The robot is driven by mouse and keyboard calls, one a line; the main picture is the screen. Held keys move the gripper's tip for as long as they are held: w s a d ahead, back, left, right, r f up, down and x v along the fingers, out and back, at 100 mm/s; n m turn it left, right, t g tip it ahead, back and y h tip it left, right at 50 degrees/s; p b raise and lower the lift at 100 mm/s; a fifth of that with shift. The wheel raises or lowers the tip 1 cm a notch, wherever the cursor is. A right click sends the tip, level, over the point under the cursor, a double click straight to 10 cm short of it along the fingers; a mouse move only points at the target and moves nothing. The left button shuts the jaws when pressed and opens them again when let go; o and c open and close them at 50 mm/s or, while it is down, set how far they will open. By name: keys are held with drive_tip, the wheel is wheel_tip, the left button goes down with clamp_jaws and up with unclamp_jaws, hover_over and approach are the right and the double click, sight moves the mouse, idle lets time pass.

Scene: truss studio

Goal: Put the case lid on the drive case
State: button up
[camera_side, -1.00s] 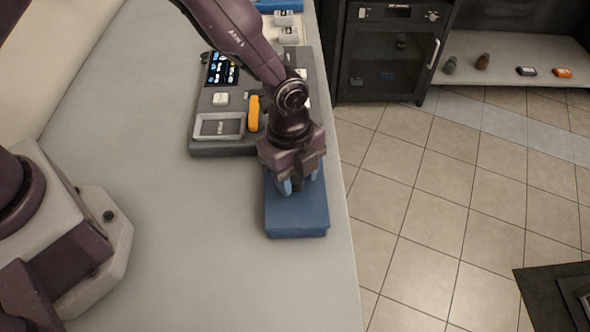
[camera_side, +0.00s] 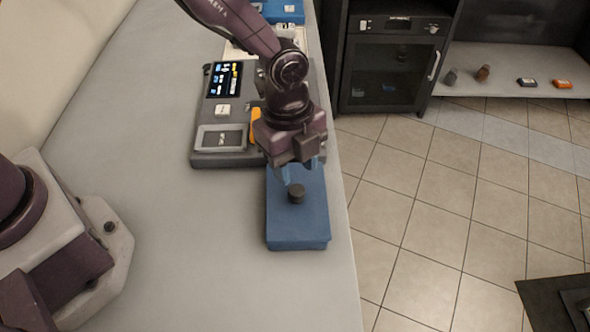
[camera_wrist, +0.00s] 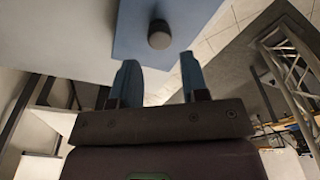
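The blue case lid (camera_side: 298,222) lies flat on top of the blue drive case (camera_side: 299,245), near the table's right edge in the side view. The lid looks flush with the case along the front. A dark round knob (camera_side: 296,194) stands on the lid. My gripper (camera_side: 301,172) is just above and behind the knob, apart from it. In the wrist view, the two blue fingers of my gripper (camera_wrist: 160,64) are spread with nothing between them. The knob (camera_wrist: 159,36) shows beyond the fingertips, on the lid's blue face (camera_wrist: 190,15).
A grey panel (camera_side: 200,157) with a small screen (camera_side: 224,79), a framed recess (camera_side: 221,137) and an orange piece (camera_side: 255,126) lies behind the case. A blue box (camera_side: 283,10) is farther back. The table (camera_side: 170,230) is clear left of the case.

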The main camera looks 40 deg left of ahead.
drive_tip(key=shift+a+r, duration=0.2)
drive_tip(key=shift+r, duration=1.15)
drive_tip(key=shift+a+r, duration=0.15)
drive_tip(key=shift+r, duration=1.2)
drive_tip(key=s+a+r+n+t+y, duration=0.1)
drive_tip(key=s+a+r+n+t, duration=0.4)
drive_tip(key=s+a+r+n, duration=1.1)
drive_tip(key=a+r+n, duration=0.3)
drive_tip(key=a+n, duration=0.1)
drive_tip(key=shift+s+t, duration=0.2)
drive_tip(key=shift+t, duration=0.2)
